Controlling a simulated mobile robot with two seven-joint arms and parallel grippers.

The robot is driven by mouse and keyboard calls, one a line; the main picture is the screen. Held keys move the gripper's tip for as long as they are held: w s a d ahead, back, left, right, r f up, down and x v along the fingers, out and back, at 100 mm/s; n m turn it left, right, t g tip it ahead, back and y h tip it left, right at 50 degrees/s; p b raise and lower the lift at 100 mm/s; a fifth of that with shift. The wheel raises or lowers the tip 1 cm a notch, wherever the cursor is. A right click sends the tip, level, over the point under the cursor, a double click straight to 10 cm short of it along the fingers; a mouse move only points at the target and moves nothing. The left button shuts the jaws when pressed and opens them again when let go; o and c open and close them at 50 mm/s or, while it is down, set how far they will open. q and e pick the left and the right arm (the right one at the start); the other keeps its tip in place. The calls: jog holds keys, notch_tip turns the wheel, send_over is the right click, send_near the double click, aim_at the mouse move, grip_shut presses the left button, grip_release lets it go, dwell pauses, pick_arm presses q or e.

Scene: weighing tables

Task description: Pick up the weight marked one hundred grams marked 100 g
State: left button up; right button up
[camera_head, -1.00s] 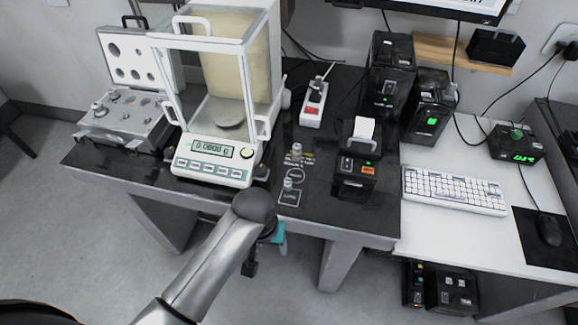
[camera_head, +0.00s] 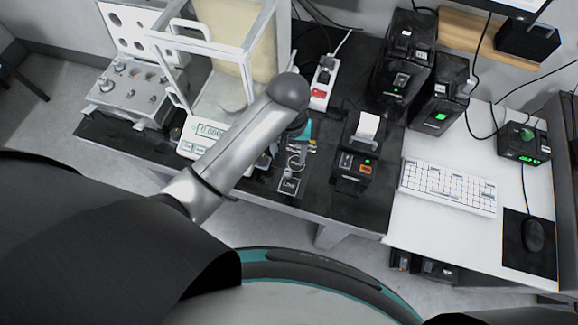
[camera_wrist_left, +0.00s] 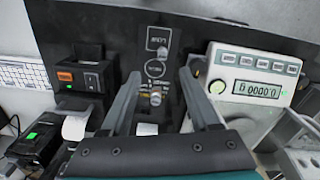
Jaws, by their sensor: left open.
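A small metal weight (camera_wrist_left: 155,97) stands on the black table between the two fingers of my left gripper (camera_wrist_left: 160,76) in the left wrist view. The gripper is open, with a finger on each side of the weight and no visible contact. A second small weight (camera_head: 287,174) stands nearer the table's front edge, by a printed square, in the head view. Gram markings on the weights are too small to read. In the head view my left arm hides much of the gripper and the spot below it. My right gripper is not in view.
The balance (camera_head: 192,148) stands left of the gripper, partly behind my arm, with an open weight case (camera_head: 128,92) farther left. A small printer (camera_head: 355,165) is close on the right. A power strip (camera_head: 322,82) lies behind. A keyboard (camera_head: 447,187) is on the white desk.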

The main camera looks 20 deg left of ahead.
pick_arm(q)
jog(key=b, duration=0.1)
send_over(287, 171)
jog(key=s, duration=0.1)
notch_tip(287, 171, down, 7)
jog(key=shift+w+d+f+b, duration=0.15)
jog(key=shift+f+b, duration=0.15)
jog(key=shift+f, duration=0.6)
jog(key=shift+w+a+f+b, duration=0.15)
jog(key=shift+f+b, duration=0.2)
jog(key=shift+f, duration=0.55)
jog(key=shift+w+d+f+b, duration=0.15)
jog(key=shift+f+b, duration=0.15)
jog(key=shift+f, duration=0.6)
grip_shut()
